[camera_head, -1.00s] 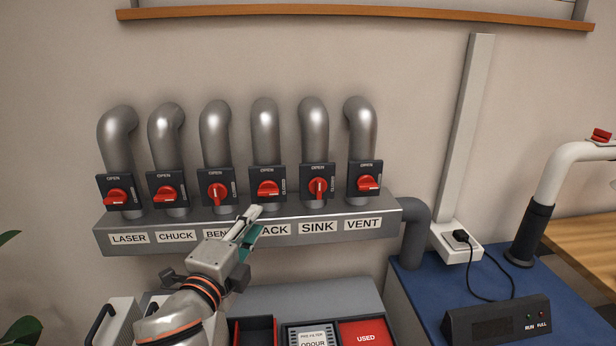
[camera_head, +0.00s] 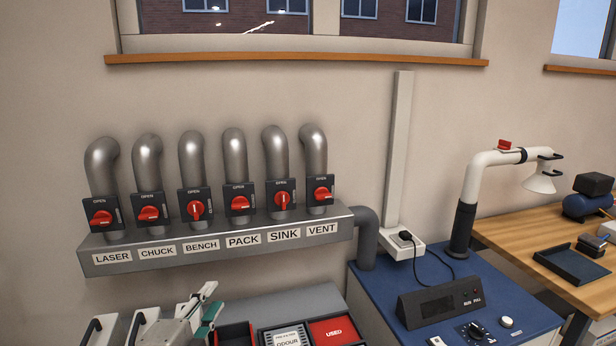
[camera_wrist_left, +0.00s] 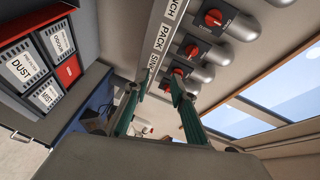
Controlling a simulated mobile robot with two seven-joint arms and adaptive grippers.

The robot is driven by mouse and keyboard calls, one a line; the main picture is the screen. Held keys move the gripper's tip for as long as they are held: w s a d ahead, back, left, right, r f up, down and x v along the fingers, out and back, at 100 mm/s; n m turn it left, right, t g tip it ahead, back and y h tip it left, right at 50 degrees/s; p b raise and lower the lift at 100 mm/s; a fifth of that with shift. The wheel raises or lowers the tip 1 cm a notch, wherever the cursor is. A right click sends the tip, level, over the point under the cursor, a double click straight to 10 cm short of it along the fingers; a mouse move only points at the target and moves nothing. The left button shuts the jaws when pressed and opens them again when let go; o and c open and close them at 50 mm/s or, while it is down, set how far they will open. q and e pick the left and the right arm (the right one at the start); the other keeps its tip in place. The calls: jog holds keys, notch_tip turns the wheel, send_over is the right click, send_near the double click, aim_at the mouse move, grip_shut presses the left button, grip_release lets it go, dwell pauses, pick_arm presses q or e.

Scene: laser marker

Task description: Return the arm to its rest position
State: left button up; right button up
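My left gripper (camera_head: 208,304) is at the bottom of the head view, below the grey duct manifold (camera_head: 215,246) and apart from it. In the left wrist view its two green fingers (camera_wrist_left: 157,84) are spread with nothing between them. The manifold carries a row of grey pipes with red-handled valves, labelled LASER, CHUCK, BENCH, PACK, SINK and VENT. The BENCH handle (camera_head: 195,209) and SINK handle (camera_head: 282,200) stand upright. The LASER handle (camera_head: 101,217), CHUCK handle (camera_head: 149,213), PACK handle (camera_head: 239,203) and VENT handle (camera_head: 322,194) lie roughly sideways. My right gripper is not in view.
A filter box with a red USED compartment (camera_head: 331,329) is below the manifold. To the right stand a blue cabinet (camera_head: 377,290) with a black control box (camera_head: 452,302), a white extraction arm (camera_head: 477,176) and a wooden bench (camera_head: 515,240). The wall above the manifold is clear.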

pick_arm(q)
jog(key=s+f+n+g, duration=0.2)
jog(key=s+f+n, duration=0.2)
jog(key=f, duration=0.8)
jog(key=s+f+n+g, duration=0.25)
jog(key=s+f, duration=0.25)
jog(key=f, duration=0.7)
jog(key=s+a+f+n+g, duration=0.1)
jog(key=s+a+f+n, duration=0.1)
jog(key=s+f+n, duration=0.5)
jog(key=s+f, duration=0.6)
jog(key=shift+a+f, duration=0.35)
jog(key=shift+a, duration=0.05)
jog(key=shift+w+g, duration=0.1)
jog(key=shift+g, duration=0.15)
jog(key=shift+o, duration=0.4)
jog(key=shift+w+d, duration=0.1)
